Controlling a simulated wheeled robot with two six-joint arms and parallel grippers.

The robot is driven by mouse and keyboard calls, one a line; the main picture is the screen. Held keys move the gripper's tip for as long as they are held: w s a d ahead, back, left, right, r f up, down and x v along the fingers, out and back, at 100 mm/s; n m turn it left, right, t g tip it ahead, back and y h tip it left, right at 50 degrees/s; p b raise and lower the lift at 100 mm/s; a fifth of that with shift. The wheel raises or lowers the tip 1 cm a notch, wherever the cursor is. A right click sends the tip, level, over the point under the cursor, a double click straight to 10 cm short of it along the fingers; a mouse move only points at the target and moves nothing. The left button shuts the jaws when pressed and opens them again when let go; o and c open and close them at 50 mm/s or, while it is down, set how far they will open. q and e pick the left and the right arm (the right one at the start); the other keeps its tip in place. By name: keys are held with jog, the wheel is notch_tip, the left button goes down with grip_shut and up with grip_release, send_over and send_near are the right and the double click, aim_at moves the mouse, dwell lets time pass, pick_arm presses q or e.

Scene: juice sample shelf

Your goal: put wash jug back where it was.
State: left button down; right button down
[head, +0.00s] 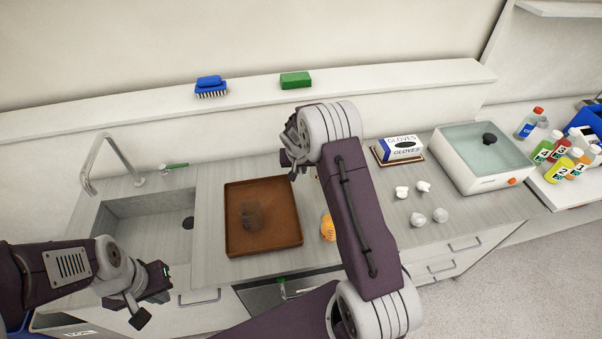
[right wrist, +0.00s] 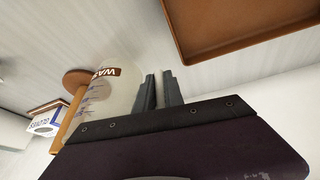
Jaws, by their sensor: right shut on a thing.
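The wash jug (right wrist: 118,88) is a pale translucent vessel with a brown label reading "WAS" and marks on its side, seen in the right wrist view. My right gripper (right wrist: 158,92) is shut on it; the exact grip point is hard to see. In the head view this gripper (head: 291,168) is over the counter, right of the brown tray's back edge, and my arm hides the jug. A round brown disc (right wrist: 76,78) shows beside the jug in the wrist view. My left gripper (head: 151,294) is open and empty in front of the sink.
A round orange thing (head: 327,228) is partly behind my arm. The gloves box (head: 402,147), several small white pieces (head: 417,216) and a water bath (head: 450,165) stand right. The sink (head: 150,215) is left.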

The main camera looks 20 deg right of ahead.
jog(key=shift+a, duration=0.1)
notch_tip(320, 180, down, 4)
jog(key=shift+s+r, duration=0.15)
jog(key=shift+r, duration=0.05)
jog(key=shift+f, duration=0.35)
jog(key=c, duration=1.7)
grip_release()
jog(key=shift+o, duration=1.3)
